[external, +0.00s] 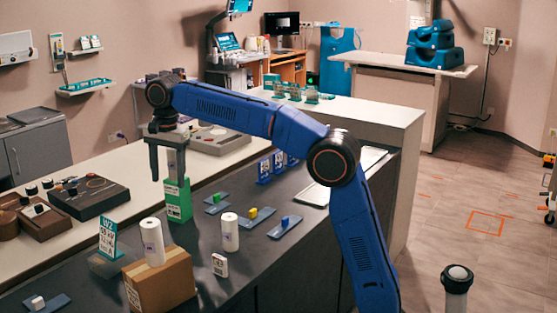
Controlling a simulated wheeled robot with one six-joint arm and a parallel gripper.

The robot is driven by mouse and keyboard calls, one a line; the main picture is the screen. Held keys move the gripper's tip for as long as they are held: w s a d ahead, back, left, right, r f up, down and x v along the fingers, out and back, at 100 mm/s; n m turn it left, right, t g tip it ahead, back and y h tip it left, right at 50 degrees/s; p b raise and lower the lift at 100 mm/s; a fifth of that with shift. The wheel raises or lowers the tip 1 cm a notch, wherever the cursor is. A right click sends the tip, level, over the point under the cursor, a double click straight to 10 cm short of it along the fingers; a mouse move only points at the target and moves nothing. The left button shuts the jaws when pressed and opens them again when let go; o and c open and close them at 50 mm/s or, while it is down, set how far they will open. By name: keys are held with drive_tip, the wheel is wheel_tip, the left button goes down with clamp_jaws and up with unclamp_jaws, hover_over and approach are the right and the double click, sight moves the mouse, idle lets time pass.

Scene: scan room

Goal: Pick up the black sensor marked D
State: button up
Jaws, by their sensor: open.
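My gripper (167,165) points down over the dark counter (250,265), with its fingers apart. In this view it overlaps the top of a green-and-white box (178,203); I cannot tell how far apart they are in depth. No letter D is readable anywhere. Small black pieces (32,189) stand on the brown tray and the dark panel at the left, and any marks on them are too small to read. I cannot tell which thing is the sensor marked D.
A cardboard box (160,280) carries a white cylinder (152,241); another white cylinder (230,232) stands to its right. Blue plates with small coloured blocks (285,226) lie nearby. A teal sign (107,238) stands behind the box. A dark panel (90,196) lies on the pale left bench.

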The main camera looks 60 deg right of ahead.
drive_tip(key=w+a+f+m, duration=0.2)
drive_tip(key=w+a+m, duration=0.1)
drive_tip(key=w+a, duration=0.3)
drive_tip(key=shift+g, duration=0.4)
drive_tip(key=f, duration=1.7)
drive_tip(key=shift+w+d, duration=0.25)
drive_tip(key=shift+w, duration=0.05)
drive_tip(key=c, duration=1.2)
drive_tip(key=shift+r, duration=0.1)
